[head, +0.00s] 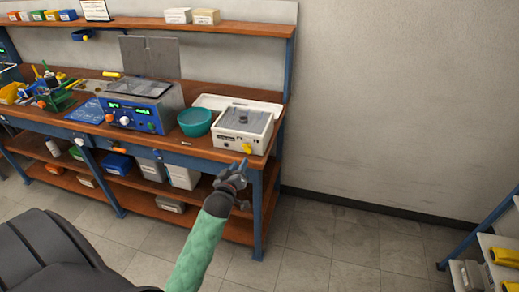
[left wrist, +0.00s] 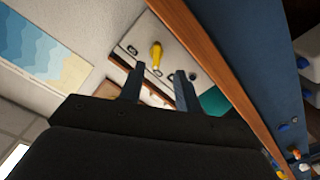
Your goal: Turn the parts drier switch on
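The parts drier looks to be the white box (head: 231,135) with a dark top at the right end of the bench. A yellow switch (head: 247,148) is on its front face. In the left wrist view, the yellow switch (left wrist: 156,54) stands out from the white front panel (left wrist: 135,42), with dark marks beside it. My left gripper (head: 240,167) is in front of and slightly below the drier, near the bench's front edge. In the left wrist view, its two fingers (left wrist: 159,78) are apart with nothing between them, and the switch is beyond the fingertips. My right gripper is not in view.
A teal bowl (head: 195,122) stands left of the drier. Left of it is a blue unit (head: 140,108) with lit displays and knobs. The wooden bench edge (head: 205,150) runs just below the drier front. Lower shelves hold boxes. The floor (head: 330,235) right of the bench is clear.

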